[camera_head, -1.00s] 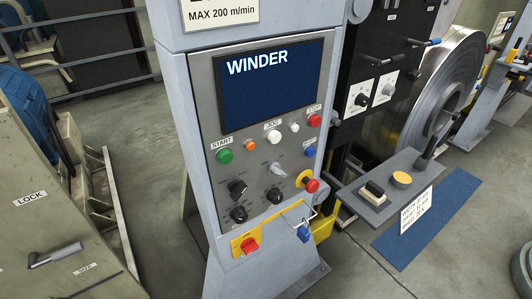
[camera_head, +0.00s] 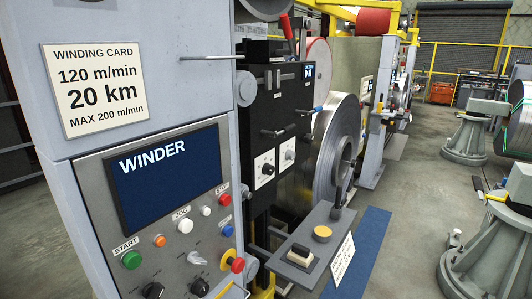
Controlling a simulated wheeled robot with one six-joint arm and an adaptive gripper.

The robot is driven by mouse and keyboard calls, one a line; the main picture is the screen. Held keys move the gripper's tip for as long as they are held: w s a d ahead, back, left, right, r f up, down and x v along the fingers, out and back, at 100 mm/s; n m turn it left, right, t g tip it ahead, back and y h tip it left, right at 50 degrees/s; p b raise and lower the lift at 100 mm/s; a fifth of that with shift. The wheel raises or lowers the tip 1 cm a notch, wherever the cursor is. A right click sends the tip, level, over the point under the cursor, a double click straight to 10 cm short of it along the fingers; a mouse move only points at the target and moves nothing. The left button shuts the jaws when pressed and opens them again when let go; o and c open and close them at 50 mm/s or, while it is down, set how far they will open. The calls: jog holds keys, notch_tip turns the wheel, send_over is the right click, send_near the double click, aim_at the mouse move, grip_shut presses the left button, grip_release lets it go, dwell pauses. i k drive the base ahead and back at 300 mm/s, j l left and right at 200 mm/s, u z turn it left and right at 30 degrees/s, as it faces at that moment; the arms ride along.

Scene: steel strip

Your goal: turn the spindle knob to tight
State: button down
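The black machine face (camera_head: 262,110) beside the winder cabinet carries two small white plates, each with a knob. The left knob (camera_head: 267,169) is dark, and the right knob (camera_head: 289,155) is lighter. The lettering on these plates is too small to read, so I cannot tell which knob is the spindle knob or how it is set. More black knobs (camera_head: 153,290) and a pale selector (camera_head: 196,258) sit low on the WINDER panel, partly cut off by the lower edge. My gripper is not in view.
The winder cabinet (camera_head: 200,60) stands close at left with a winding card (camera_head: 95,88) and dark screen (camera_head: 170,178). A grey shelf (camera_head: 308,244) juts out in front of the steel coil (camera_head: 335,150). Open floor (camera_head: 410,225) lies right of the blue mat (camera_head: 358,255).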

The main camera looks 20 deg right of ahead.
aim_at(354, 163)
jog(key=i+l+u, duration=0.2)
jog(key=i+l, duration=0.15)
jog(key=l, duration=0.15)
jog(key=i+l+u, duration=0.2)
jog(key=l, duration=0.35)
jog(key=i+l+u, duration=0.15)
jog(key=i+l, duration=0.2)
jog(key=l, duration=0.2)
jog(key=i+l+u, duration=0.2)
jog(key=l, duration=0.45)
jog(key=i+l+u, duration=0.2)
jog(key=l, duration=0.4)
jog(key=i+l+u, duration=0.2)
jog(key=l, duration=0.5)
jog(key=l+u, duration=0.2)
jog(key=l, duration=0.45)
jog(key=l+u, duration=0.15)
jog(key=l, duration=0.55)
jog(key=i+l+u, duration=0.1)
jog(key=l+u, duration=0.85)
jog(key=k+l+u, duration=0.1)
jog(key=l+u, duration=0.35)
jog(key=k+l+u, duration=0.2)
jog(key=l+u, duration=0.25)
jog(key=k+l+u, duration=0.45)
jog(key=k, duration=1)
